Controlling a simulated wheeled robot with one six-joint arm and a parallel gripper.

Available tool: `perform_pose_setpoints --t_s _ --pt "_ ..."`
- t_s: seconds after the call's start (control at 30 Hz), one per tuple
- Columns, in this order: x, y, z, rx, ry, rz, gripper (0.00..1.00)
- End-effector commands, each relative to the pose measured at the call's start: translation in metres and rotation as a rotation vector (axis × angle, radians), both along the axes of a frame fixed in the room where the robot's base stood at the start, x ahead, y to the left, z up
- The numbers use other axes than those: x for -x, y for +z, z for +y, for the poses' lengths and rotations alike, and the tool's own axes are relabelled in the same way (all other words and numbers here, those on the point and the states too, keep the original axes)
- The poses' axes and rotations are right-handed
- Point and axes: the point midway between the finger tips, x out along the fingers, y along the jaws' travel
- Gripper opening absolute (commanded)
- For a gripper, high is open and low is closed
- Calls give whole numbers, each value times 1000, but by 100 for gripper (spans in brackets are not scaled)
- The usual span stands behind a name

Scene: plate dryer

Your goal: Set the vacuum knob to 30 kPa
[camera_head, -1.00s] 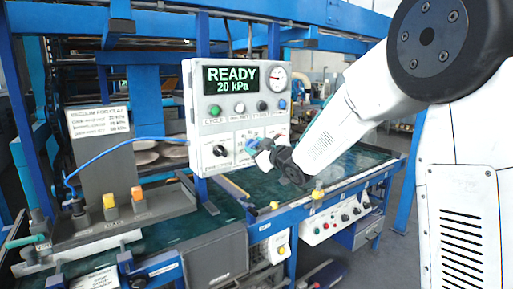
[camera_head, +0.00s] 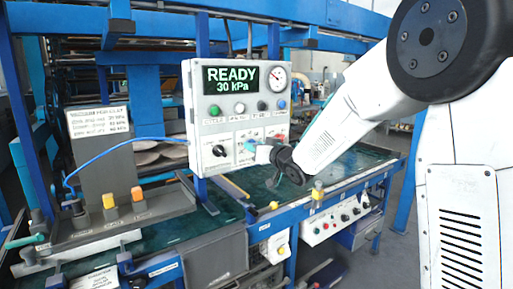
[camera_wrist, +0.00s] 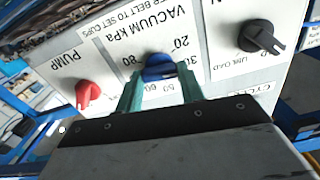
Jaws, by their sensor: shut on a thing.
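The white control box (camera_head: 200,132) carries a dark display (camera_head: 231,80) that reads "READY 30 kPa". The blue vacuum knob (camera_wrist: 158,68) is in the middle of the wrist view, below the upside-down label "VACUUM kPa" with its printed numbers around it. My gripper (camera_wrist: 160,80) has its two green fingers on either side of this knob and is shut on it. The fingers and my gripper body hide part of the scale and the knob's lower part. In the head view my gripper (camera_head: 252,147) is at the front of the box, covering the knob.
A red pump knob (camera_wrist: 88,94) and a black knob (camera_wrist: 262,37) sit on either side of the vacuum knob. In the head view a black knob (camera_head: 219,151), a round gauge (camera_head: 275,77) and several buttons are on the box. A blue hose (camera_head: 110,148) runs left.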

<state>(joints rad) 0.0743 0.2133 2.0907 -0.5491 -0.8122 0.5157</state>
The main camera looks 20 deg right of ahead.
Motion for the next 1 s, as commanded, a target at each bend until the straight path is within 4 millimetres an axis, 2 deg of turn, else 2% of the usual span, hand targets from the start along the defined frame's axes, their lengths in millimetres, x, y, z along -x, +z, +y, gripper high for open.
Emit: perform_pose_setpoints --t_s 0.63,0.67,0.7,0.73,1.0 --pt "0 1 0 -55 0 17 15" --pt "0 1 0 -55 0 17 44" --pt "0 1 0 -55 0 17 55" --pt "0 1 0 -55 0 17 60" --pt "0 0 0 -55 0 17 60"
